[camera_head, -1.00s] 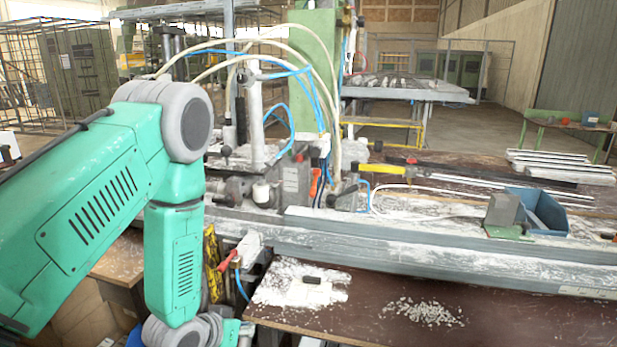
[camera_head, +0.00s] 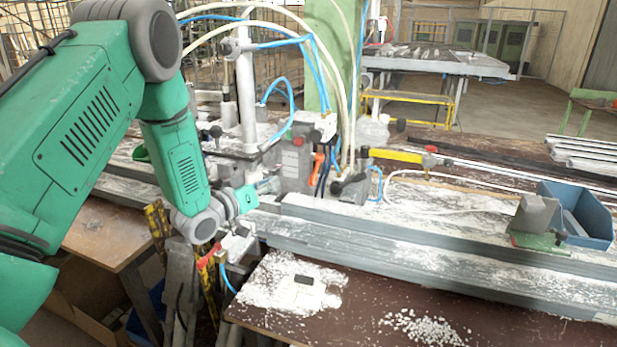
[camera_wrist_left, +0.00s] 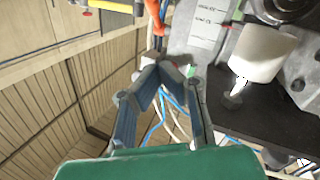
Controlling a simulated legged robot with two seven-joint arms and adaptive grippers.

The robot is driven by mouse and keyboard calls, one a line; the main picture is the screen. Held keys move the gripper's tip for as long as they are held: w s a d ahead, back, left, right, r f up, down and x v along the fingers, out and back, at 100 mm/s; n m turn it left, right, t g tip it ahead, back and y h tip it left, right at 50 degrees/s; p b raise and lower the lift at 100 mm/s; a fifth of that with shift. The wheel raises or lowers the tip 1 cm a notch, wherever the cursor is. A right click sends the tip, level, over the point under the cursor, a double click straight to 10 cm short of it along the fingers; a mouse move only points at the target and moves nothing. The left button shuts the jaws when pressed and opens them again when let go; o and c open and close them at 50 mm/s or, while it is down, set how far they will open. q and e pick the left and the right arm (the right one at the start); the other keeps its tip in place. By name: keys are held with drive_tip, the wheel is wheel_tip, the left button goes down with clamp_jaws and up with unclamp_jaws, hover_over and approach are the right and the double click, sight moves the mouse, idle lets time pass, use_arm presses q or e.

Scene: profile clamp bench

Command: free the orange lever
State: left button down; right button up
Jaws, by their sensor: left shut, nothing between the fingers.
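The orange lever (camera_head: 318,166) stands at the right side of the grey clamp block (camera_head: 291,166), beside blue and pale hoses. In the left wrist view the orange lever (camera_wrist_left: 155,17) is at the top, partly cut off by the frame edge. My left gripper (camera_head: 272,184) is in front of the clamp block, left of the lever. Its fingers (camera_wrist_left: 160,66) are shut with nothing between them. The tips appear just below the lever in the wrist picture; I cannot tell whether they touch anything. My right gripper is not in view.
A white cylinder (camera_wrist_left: 262,52) sits right of the fingertips in the wrist view. Blue hoses (camera_head: 288,90) loop over the clamp. A red-handled valve (camera_head: 208,256) is below my wrist. The blue bin (camera_head: 585,222) stands far right.

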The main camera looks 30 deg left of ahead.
use_arm(q)
approach(312, 176)
drive_tip(key=w+a+r, duration=0.1)
drive_tip(key=w+r, duration=0.1)
drive_tip(key=w, duration=0.2)
drive_tip(key=w+f, duration=0.1)
drive_tip(key=w+d+f+p, duration=0.1)
drive_tip(key=w, duration=0.1)
drive_tip(key=shift+w+d, duration=0.1)
drive_tip(key=shift+d, duration=0.1)
drive_tip(key=shift+a, duration=0.1)
drive_tip(key=shift+a, duration=0.15)
